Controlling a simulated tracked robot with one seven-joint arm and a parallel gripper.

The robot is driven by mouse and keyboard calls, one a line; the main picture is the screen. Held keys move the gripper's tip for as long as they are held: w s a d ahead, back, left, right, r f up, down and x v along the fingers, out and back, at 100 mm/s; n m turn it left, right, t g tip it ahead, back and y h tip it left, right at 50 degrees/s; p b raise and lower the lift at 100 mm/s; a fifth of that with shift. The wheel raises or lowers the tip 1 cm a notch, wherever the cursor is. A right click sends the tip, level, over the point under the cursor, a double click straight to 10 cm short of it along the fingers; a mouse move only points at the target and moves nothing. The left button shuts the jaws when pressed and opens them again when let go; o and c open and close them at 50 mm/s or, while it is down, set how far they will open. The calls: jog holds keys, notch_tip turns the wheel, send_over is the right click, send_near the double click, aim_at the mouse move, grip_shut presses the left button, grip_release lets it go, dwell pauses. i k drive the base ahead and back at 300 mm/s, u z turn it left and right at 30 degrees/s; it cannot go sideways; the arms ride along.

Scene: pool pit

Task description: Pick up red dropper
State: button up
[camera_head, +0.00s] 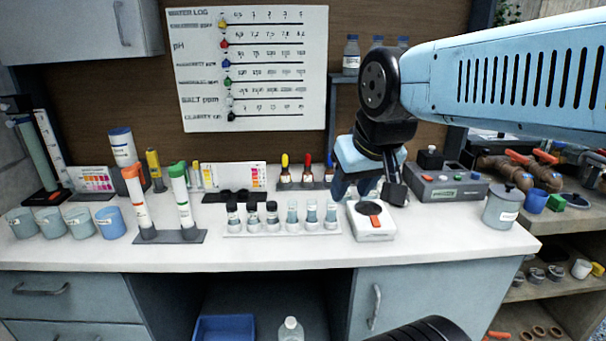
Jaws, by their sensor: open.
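The red dropper (307,170) is a small brown bottle with a red bulb top. It stands upright at the back of the white counter, in the middle of a short row. A yellow-topped dropper (285,170) stands to its left, and another dropper (330,168), partly beside my gripper, stands to its right. My gripper (370,190) is open and points down to the right of the row, above the white device with a dark round top (371,221). It appears empty and apart from the red dropper.
A rack of several small vials (282,228) stands in front of the droppers. A color chart card (234,176) leans behind to the left. A grey control box (447,190) and a lidded grey pot (503,206) are on the right. The counter's front strip is clear.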

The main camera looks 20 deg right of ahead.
aim_at(308, 167)
jog(key=u, duration=1.4)
jog(key=i, duration=0.1)
jog(key=z, duration=2.95)
jog(key=k, duration=0.8)
jog(key=u, duration=1)
jog(key=i, duration=1)
jog(key=u, duration=0.05)
